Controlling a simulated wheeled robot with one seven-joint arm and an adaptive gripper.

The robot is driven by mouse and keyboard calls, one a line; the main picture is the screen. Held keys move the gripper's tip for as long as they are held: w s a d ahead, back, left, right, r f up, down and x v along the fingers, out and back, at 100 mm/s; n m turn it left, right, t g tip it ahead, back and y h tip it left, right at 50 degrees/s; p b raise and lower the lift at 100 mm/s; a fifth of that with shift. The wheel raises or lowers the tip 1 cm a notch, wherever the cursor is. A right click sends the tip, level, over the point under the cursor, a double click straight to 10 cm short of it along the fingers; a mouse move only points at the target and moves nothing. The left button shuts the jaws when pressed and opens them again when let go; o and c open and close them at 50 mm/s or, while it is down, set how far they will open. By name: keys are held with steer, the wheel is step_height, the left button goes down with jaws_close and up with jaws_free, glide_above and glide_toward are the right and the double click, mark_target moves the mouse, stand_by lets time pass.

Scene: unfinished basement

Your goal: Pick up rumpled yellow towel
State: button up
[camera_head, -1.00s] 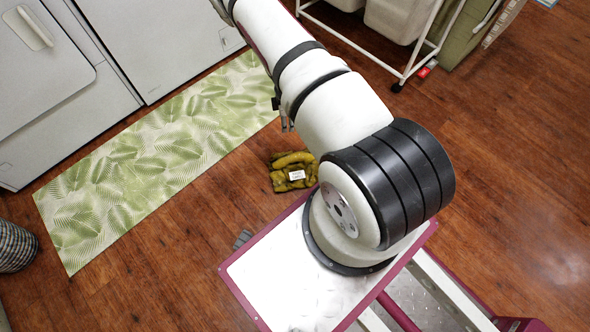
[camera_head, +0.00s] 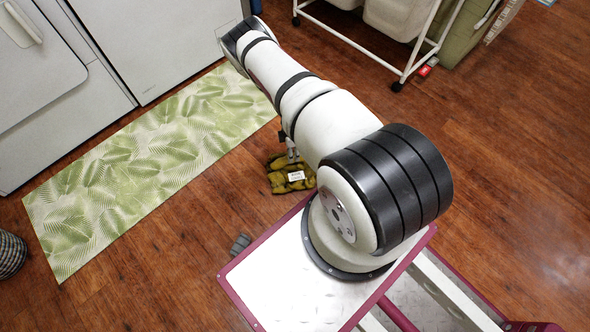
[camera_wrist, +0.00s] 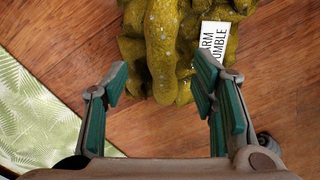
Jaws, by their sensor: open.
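The rumpled yellow towel (camera_head: 284,176) lies on the wooden floor just beyond the edge of my base, dark mustard in colour with a white label on it. In the wrist view the towel (camera_wrist: 162,48) fills the top middle, and its white label shows partly cut-off printed words. My gripper (camera_wrist: 160,80) is open, with one green-padded finger on each side. The towel's near end reaches between the fingertips, and the right finger overlaps the label's lower edge in the picture. In the head view my gripper (camera_head: 291,156) shows only in part at the towel's far edge, beneath my arm.
A green leaf-patterned mat (camera_head: 140,165) lies left of the towel, in front of white appliances (camera_head: 160,40). A wheeled laundry rack (camera_head: 400,70) stands at the back. A woven basket (camera_head: 10,254) is at the left edge. The floor at right is clear.

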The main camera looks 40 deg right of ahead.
mark_target(294, 167)
steer(key=f, duration=0.1)
steer(key=f+b, duration=0.1)
steer(key=f, duration=0.1)
steer(key=f+b, duration=0.1)
steer(key=f, duration=0.1)
steer(key=shift+s+a, duration=0.1)
steer(key=shift+a, duration=0.2)
steer(key=shift+r, duration=0.1)
jaws_close()
